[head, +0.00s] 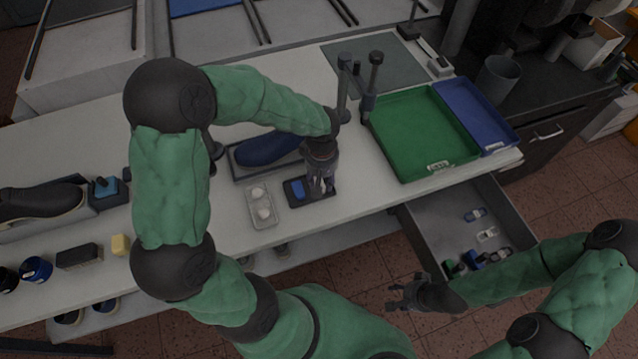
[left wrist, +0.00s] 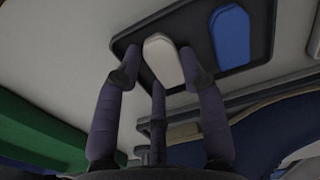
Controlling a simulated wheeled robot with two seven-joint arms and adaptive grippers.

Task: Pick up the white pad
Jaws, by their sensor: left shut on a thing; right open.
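The white pad (left wrist: 163,60) shows in the left wrist view between the fingers of my left gripper (left wrist: 158,75), over a dark tray (left wrist: 122,45). My left gripper is shut on the pad; I cannot tell whether the pad still touches the tray. A blue pad (left wrist: 230,38) lies in the same tray, beside the white one. In the head view my left gripper (head: 322,186) is over the right part of the small dark tray (head: 309,202), beside the blue pad (head: 298,190), and mostly hides the white pad. My right gripper (head: 405,294) is open and empty, in front of the bench.
A white tray with round pieces (head: 250,210) stands left of the dark tray. A blue shoe form (head: 268,148) lies behind it. A green tray (head: 415,130) and a blue tray (head: 478,115) are at the right. An open drawer (head: 440,215) with small items juts out below them.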

